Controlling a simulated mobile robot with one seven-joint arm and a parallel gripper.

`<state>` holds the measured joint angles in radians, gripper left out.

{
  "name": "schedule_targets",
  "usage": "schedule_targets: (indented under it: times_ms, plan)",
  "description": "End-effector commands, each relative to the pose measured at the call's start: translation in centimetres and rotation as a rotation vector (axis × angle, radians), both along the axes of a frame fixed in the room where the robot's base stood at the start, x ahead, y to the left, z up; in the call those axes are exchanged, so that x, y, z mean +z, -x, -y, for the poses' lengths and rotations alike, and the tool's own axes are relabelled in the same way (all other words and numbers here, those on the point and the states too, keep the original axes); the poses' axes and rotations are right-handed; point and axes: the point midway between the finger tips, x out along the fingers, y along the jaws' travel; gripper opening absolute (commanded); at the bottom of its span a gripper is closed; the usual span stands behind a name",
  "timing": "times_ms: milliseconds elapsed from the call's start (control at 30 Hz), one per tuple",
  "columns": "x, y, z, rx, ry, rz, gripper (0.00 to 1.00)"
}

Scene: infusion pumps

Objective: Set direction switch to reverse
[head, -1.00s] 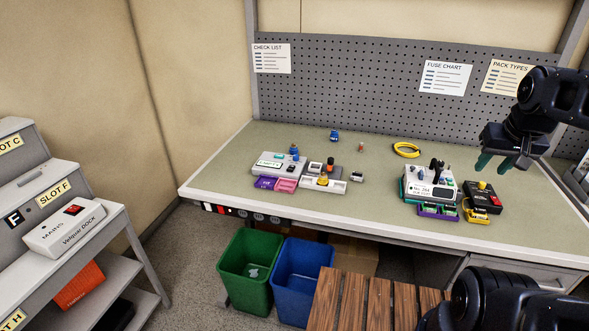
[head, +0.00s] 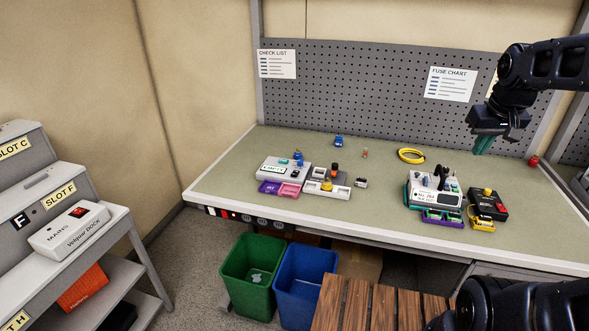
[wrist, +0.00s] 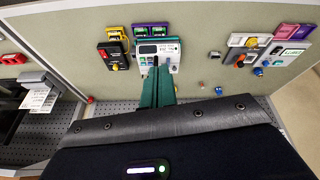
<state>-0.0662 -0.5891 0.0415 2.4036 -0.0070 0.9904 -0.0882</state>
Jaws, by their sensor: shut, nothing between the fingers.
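A white pump (head: 433,190) with a small display and black upright levers (head: 441,176) stands on the right part of the bench. It also shows in the wrist view (wrist: 146,50), ahead of the fingertips. I cannot tell which control is the direction switch, or how it is set; the labels are too small to read. My gripper (head: 483,147) hangs above the bench, behind and to the right of this pump in the head view. Its green fingers (wrist: 158,72) are shut and empty, and they overlap the pump's near edge in the wrist view.
A black box (head: 488,205) with a yellow knob stands right beside the pump. Another pump (head: 283,171) and small trays stand on the left. A yellow cable ring (head: 411,156) lies at the back. The bench middle (head: 380,205) is clear. A pegboard (head: 350,90) rises behind.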

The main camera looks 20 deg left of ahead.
Motion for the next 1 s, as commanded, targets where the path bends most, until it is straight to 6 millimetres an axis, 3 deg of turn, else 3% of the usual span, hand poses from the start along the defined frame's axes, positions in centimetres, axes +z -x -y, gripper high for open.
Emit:
schedule_targets:
  times_ms: [500,1000]
  plan:
    - [2.0,-9.4,-8.0,0.302,0.081,-0.095,0.0]
    - [0.9,-17.0,-18.3,0.598,0.134,-0.18,0.0]
